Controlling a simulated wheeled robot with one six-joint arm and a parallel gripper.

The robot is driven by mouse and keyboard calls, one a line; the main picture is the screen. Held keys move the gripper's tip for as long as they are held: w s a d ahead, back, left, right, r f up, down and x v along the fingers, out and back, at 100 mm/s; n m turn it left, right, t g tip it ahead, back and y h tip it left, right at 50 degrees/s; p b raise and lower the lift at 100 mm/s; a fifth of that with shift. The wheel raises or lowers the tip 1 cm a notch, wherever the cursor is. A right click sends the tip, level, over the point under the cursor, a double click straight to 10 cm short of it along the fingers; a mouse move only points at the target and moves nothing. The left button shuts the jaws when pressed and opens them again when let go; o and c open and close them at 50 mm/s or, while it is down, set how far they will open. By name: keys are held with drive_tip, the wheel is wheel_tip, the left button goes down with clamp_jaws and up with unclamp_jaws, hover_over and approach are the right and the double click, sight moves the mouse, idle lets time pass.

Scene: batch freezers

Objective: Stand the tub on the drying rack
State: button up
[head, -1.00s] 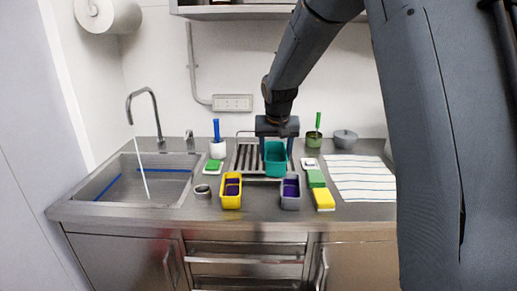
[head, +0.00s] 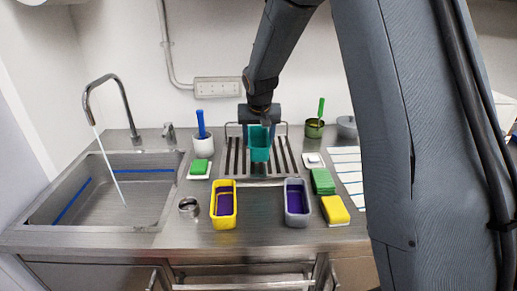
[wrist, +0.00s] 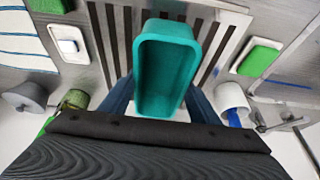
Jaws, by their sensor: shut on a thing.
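The teal tub (head: 259,148) is held in my gripper (head: 259,128) over the drying rack (head: 236,160), a slatted metal rack on the counter with a wire frame at the back. In the wrist view, the tub (wrist: 165,65) sits between my two fingers (wrist: 160,98), its open top showing, with rack slats (wrist: 110,40) on both sides. My gripper is shut on the tub. The tub's base is hidden, so I cannot tell whether it touches the rack.
A yellow tub (head: 223,222) and a grey tub (head: 297,220) stand in front of the rack. A white cup with a blue handle (head: 203,145) is left, a green pot (head: 314,130) right. Sponges (head: 323,181) lie at right. The sink (head: 120,190) is at left.

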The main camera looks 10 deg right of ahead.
drive_tip(key=shift+f+p, duration=0.7)
drive_tip(key=shift+f, duration=1.85)
drive_tip(key=shift+f, duration=0.2)
drive_tip(key=o, duration=1.2)
drive_tip(key=shift+c, duration=0.2)
drive_tip(key=shift+r, duration=0.15)
drive_tip(key=shift+r, duration=0.2)
drive_tip(key=d+b+v, duration=0.1)
drive_tip(key=b+v, duration=0.3)
drive_tip(key=v, duration=0.7)
drive_tip(key=s+f+n+g, duration=0.1)
drive_tip(key=s+f, duration=0.3)
drive_tip(key=s, duration=0.9)
drive_tip(key=s+f+n+g, duration=0.1)
drive_tip(key=s+f, duration=0.4)
drive_tip(key=s, duration=0.9)
drive_tip(key=shift+g+y, duration=0.4)
drive_tip(key=shift+g, duration=0.1)
